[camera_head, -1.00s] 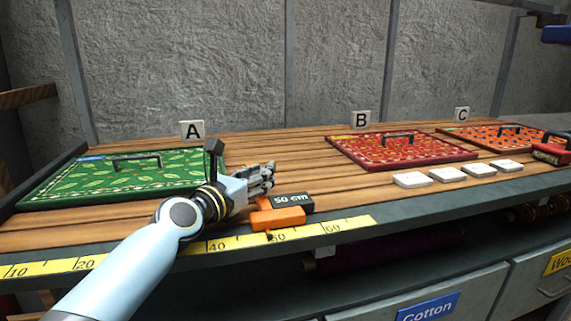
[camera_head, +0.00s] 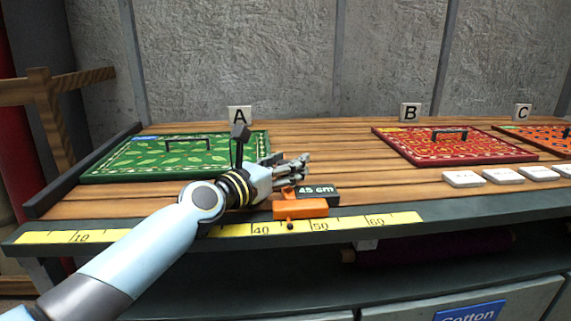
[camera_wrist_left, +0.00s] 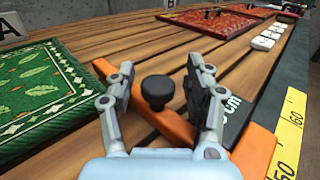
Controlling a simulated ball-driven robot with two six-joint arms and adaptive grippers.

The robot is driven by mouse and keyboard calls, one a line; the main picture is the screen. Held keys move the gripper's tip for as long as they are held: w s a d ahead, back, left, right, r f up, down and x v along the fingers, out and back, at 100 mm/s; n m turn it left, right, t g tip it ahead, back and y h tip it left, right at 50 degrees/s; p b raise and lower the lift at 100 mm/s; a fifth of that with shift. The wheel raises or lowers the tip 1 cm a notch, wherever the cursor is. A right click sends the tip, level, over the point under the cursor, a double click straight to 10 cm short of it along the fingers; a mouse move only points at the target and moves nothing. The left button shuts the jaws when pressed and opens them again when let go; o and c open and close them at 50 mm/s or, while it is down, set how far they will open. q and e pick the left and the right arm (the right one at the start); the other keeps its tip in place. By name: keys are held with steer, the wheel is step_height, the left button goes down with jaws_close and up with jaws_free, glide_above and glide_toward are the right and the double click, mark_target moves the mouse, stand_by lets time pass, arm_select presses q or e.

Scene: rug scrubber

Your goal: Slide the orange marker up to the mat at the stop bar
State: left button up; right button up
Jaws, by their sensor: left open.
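The orange marker (camera_head: 300,208) sits at the table's front edge over the yellow ruler, between 40 and 50, with a dark label reading "45 cm". In the left wrist view its orange bar (camera_wrist_left: 258,150) runs across the planks and a black knob (camera_wrist_left: 158,92) shows by it. The green mat (camera_head: 110,173) lies left of the marker, with bare planks between them. The dark stop bar (camera_head: 85,168) runs along the mat's left side. My left gripper (camera_head: 298,168) is open behind the marker; its fingers (camera_wrist_left: 162,75) stand on either side of the knob. My right gripper is out of view.
The yellow ruler (camera_head: 385,220) runs along the front edge. A red mat (camera_head: 455,153), an orange mat (camera_head: 545,140) and several white tiles (camera_head: 463,179) lie to the right. The planks between the green and red mats are mostly clear.

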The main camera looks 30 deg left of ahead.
arm_select(q)
steer(key=s, duration=0.4)
steer(key=s+a, duration=0.1)
steer(key=s, duration=0.3)
steer(key=s+a, duration=0.1)
steer(key=s, duration=0.2)
steer(key=shift+s+a, duration=0.15)
steer(key=shift+s, duration=0.25)
